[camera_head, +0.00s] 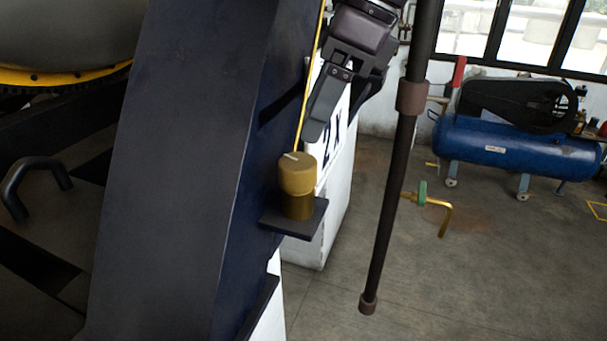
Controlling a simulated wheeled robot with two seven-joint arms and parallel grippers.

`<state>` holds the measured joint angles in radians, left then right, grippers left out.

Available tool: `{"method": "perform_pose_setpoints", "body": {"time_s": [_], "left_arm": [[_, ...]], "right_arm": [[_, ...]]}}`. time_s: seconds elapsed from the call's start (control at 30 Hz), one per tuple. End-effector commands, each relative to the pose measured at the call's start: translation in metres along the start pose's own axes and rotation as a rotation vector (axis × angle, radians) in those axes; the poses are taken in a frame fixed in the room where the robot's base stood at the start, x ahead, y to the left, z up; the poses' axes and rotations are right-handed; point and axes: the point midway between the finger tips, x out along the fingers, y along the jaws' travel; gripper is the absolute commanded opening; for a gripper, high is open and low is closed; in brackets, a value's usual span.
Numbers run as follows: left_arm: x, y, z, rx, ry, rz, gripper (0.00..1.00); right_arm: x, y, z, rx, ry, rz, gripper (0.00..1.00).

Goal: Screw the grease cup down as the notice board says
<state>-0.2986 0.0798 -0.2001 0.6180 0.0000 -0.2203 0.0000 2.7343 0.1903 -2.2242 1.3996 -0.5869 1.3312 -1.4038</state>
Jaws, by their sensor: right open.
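The brass grease cup (298,187) stands upright on a small dark bracket (294,218) fixed to the side of a large dark frame. Its knurled cap carries a pale line on top. My right gripper (318,130) hangs just above the cup, pointing down, with a visible finger slightly to the right of the cap. I see a gap between that finger and the cap; the other finger is hidden or hard to make out. The gripper is open and holds nothing. The notice board and my left gripper are not in view.
The dark sloping frame (180,150) fills the left, close beside the cup. A thin yellow line (311,75) runs down towards the cap. A dark vertical pole (388,190) stands to the right. A white block (335,185) lies behind; a blue compressor (510,148) stands farther back.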

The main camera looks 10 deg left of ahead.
Motion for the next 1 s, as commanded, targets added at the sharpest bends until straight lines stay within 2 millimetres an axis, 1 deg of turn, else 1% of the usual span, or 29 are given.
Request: {"method": "perform_pose_setpoints", "body": {"time_s": [0.03, 0.1, 0.17, 0.27, 0.5, 0.63, 0.8, 1.0], "left_arm": [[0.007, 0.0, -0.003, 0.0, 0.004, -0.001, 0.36], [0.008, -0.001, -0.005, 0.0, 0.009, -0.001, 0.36], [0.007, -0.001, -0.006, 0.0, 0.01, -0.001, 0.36], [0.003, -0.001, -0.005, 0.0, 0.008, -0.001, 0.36], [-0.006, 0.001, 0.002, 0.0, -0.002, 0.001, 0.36], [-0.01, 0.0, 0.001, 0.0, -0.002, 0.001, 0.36], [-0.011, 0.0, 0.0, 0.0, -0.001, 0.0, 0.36], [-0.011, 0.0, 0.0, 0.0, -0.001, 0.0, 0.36]], "right_arm": [[-0.002, 0.0, -0.005, -0.062, -0.001, 0.007, 0.66], [-0.006, 0.0, -0.008, -0.122, -0.001, 0.02, 0.66], [-0.005, 0.001, -0.009, -0.146, -0.001, 0.027, 0.66], [0.004, 0.001, -0.008, -0.153, -0.001, 0.031, 0.66], [0.042, 0.003, -0.008, -0.149, -0.001, 0.032, 0.66], [0.058, 0.003, -0.008, -0.148, -0.001, 0.029, 0.66], [0.068, 0.003, -0.008, -0.148, -0.001, 0.026, 0.66], [0.069, 0.003, -0.008, -0.148, -0.001, 0.025, 0.66]]}}
